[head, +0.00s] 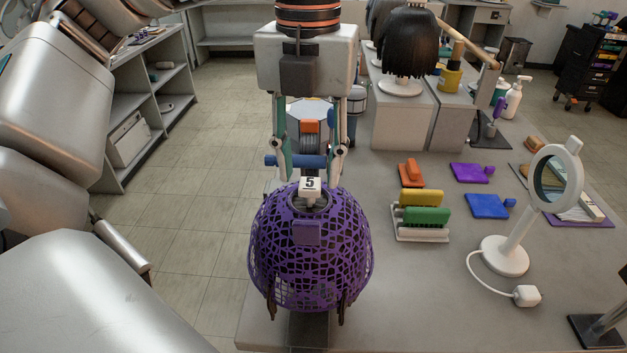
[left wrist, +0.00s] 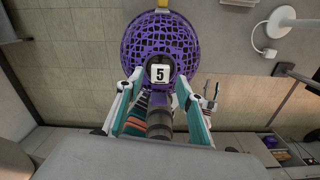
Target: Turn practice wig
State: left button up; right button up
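A purple lattice dome (head: 310,265) stands on the grey worktop, with a white knob marked 5 (head: 311,186) on its top. The dome (left wrist: 160,35) and knob (left wrist: 160,73) also show in the left wrist view. My left gripper (head: 312,178) points down over the dome, its fingers on either side of the knob. The fingers are apart, and gaps show between them and the knob in the left wrist view. A black-haired wig (head: 407,45) sits on a white stand farther back. I cannot tell which one is the practice wig.
A white mirror on a stand (head: 505,257) with a cable is at the right. A rack with yellow and green combs (head: 420,215) stands right of the dome. Orange, purple and blue items lie behind it. The worktop ends just left of the dome.

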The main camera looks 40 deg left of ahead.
pick_arm(q)
jog(key=shift+f, duration=0.9)
pick_arm(e)
jog(key=shift+w+d, duration=0.25)
jog(key=shift+w, duration=0.35)
jog(key=shift+s, duration=0.1)
pick_arm(q)
jog(key=c, duration=0.8)
pick_arm(e)
jog(key=shift+s+a+f, duration=0.1)
jog(key=shift+s+f, duration=0.15)
jog(key=shift+s, duration=0.15)
